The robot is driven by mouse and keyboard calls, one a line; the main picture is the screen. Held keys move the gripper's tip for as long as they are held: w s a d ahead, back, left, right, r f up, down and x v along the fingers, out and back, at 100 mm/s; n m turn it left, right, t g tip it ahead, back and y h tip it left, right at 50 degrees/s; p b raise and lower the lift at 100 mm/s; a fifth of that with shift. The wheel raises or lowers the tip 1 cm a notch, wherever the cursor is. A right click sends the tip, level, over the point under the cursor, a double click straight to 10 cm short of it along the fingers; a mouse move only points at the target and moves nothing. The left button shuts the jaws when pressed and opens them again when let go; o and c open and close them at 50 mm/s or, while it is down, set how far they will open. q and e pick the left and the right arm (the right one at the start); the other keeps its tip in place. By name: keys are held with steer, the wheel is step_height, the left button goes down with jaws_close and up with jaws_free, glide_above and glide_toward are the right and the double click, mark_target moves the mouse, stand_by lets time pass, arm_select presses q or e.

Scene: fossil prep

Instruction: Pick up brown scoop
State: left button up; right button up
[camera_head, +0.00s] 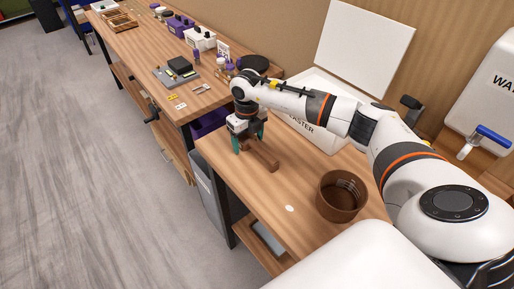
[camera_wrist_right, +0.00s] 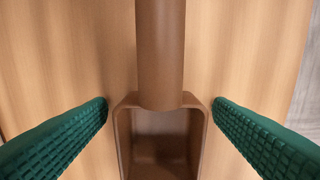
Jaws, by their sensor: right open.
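The brown scoop (camera_head: 262,155) lies on the near wooden table in the head view, partly hidden behind my right gripper. In the right wrist view its round handle (camera_wrist_right: 160,50) runs down from the top centre to the square scoop body (camera_wrist_right: 160,150) at the bottom. My right gripper (camera_head: 250,143) is right at the scoop, pointing down. Its two green fingers (camera_wrist_right: 160,110) stand apart on either side of the scoop, with a gap of bare table on each side. They do not touch it. My left gripper is not in view.
A brown round pot (camera_head: 341,196) stands on the near table, right of the scoop. A white plaster bin (camera_head: 318,125) stands behind. A small white disc (camera_head: 290,208) lies near the front edge. A second workbench (camera_head: 150,50) with tools extends to the far left.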

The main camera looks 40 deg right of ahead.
steer(key=c, duration=1.4)
steer(key=shift+o, duration=0.2)
steer(key=shift+r, duration=0.1)
step_height(320, 180, up, 10)
steer(key=b, duration=0.2)
steer(key=o, duration=0.6)
steer(key=c, duration=0.6)
steer(key=shift+a, duration=0.1)
steer(key=shift+c, duration=0.5)
